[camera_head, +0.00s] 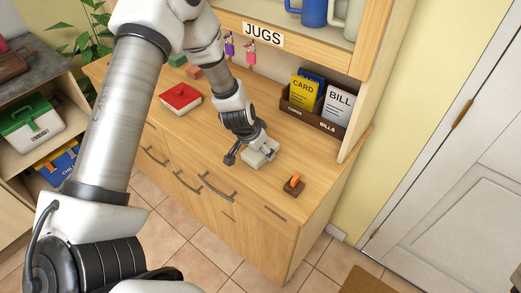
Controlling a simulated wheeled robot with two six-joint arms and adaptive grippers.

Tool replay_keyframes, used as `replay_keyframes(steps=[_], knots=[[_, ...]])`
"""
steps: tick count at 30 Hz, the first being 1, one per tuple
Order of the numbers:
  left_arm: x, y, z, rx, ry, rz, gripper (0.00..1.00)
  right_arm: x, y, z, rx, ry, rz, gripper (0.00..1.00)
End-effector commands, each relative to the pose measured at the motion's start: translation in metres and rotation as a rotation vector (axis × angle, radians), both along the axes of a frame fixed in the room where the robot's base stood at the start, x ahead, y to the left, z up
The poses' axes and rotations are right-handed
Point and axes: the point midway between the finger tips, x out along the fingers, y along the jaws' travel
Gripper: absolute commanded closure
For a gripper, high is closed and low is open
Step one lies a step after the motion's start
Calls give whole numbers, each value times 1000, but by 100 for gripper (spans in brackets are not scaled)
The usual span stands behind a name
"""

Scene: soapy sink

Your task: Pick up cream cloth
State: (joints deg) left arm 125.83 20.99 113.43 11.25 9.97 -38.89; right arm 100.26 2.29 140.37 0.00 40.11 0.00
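The cream cloth (254,160), a small pale folded block, lies on the wooden counter top near its front edge. My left gripper (249,153) is directly over it, pointing down. Its fingers are spread apart, one dark finger to the left of the cloth and the other over its right part. The gripper hides part of the cloth, and I cannot tell whether the fingers touch it. My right gripper is not in view.
A small brown block with an orange top (294,185) stands to the right. A dark organiser (313,115) with cards and bills stands at the back.

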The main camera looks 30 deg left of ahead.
Motion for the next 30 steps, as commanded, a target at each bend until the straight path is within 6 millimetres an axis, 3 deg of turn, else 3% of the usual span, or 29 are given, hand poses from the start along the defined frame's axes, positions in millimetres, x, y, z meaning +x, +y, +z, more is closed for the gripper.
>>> replay_keyframes(steps=[7,14,20,27,30], knots=[[0,0,13,-1,1,1,66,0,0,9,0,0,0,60],[0,0,48,-2,0,1,66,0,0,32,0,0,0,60],[-43,11,47,-7,4,5,66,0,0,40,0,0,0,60],[-113,29,56,-11,5,8,66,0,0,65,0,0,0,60],[-134,35,58,-9,4,7,66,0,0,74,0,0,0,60]])
